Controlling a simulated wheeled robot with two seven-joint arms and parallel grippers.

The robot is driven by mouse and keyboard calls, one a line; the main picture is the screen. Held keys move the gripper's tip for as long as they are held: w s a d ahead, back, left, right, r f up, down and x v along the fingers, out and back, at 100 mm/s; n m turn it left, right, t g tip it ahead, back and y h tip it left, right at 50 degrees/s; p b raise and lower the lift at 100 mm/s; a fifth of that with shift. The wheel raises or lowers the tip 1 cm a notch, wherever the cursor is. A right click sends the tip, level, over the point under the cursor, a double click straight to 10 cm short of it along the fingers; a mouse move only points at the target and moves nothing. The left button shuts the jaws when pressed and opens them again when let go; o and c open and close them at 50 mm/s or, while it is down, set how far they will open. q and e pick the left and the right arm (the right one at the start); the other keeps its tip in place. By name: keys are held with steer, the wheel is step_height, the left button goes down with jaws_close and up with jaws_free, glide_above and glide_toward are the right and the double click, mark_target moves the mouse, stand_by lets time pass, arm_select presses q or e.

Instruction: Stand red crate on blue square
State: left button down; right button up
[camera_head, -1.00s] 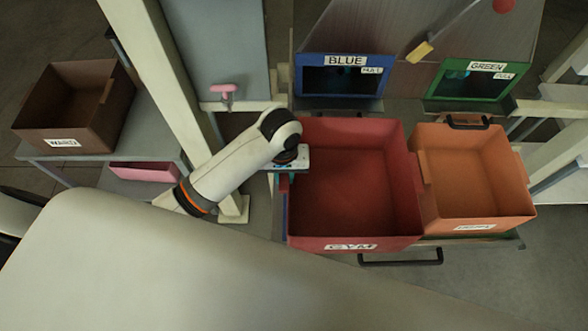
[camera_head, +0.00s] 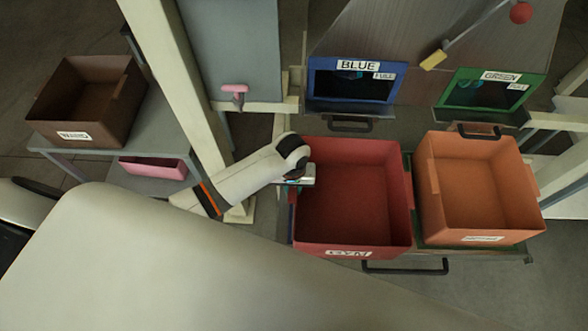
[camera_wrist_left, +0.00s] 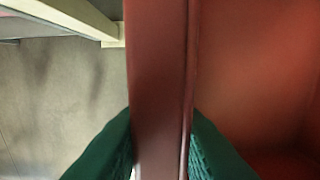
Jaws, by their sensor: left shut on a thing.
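The red crate (camera_head: 352,205), labelled GYM, is an open, empty box at the centre of the head view. My left gripper (camera_head: 296,187) is at its left wall, shut on it. In the left wrist view the green fingers (camera_wrist_left: 160,148) sit on either side of the red crate's wall (camera_wrist_left: 160,90). The blue square is not clearly visible; the crate covers the surface under it. I cannot tell whether the crate touches that surface. My right gripper is not in view.
An orange crate (camera_head: 482,190) stands close on the right, with a narrow gap. Blue (camera_head: 357,66) and green (camera_head: 490,78) framed openings are behind. A black handle (camera_head: 351,126) lies behind the red crate, another (camera_head: 405,270) in front. A pale post (camera_head: 185,90) rises at left.

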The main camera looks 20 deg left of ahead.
arm_select(q)
steer(key=w, duration=0.1)
steer(key=w+a, duration=0.1)
steer(key=w, duration=0.3)
steer(key=shift+w+a+r, duration=0.15)
steer(key=shift+w+a, duration=0.05)
steer(key=shift+a, duration=0.15)
steer(key=shift+w+f, duration=0.1)
steer(key=shift+f, duration=0.6)
steer(key=c, duration=1.3)
jaws_free()
steer(key=shift+a+f, duration=0.1)
steer(key=shift+o, duration=0.2)
step_height(320, 180, up, 12)
steer(key=shift+r+p, duration=0.1)
steer(key=shift+p, duration=0.3)
